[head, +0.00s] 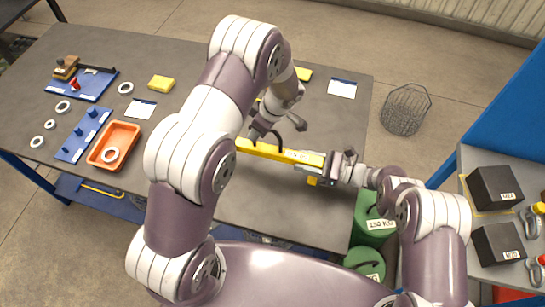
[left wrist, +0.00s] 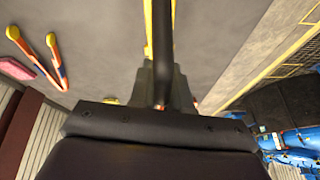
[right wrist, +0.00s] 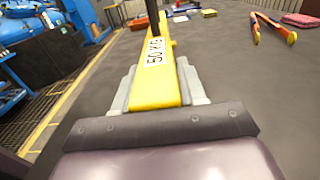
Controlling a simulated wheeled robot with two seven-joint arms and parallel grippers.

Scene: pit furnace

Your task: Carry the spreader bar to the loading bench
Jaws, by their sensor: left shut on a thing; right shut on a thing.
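The yellow spreader bar (head: 283,154) is held by both grippers above the large dark grey bench (head: 235,195). A "50 KG" label shows on it in the right wrist view (right wrist: 155,75). My right gripper (head: 322,166) is shut on the bar's right end, with a finger on each side. My left gripper (head: 262,131) is shut on the bar toward its left end; my left arm partly hides this area. In the left wrist view a dark upright part covers most of the bar (left wrist: 148,30). I cannot tell which bench is the loading bench.
Black blocks (head: 495,187) sit on a right-hand table.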

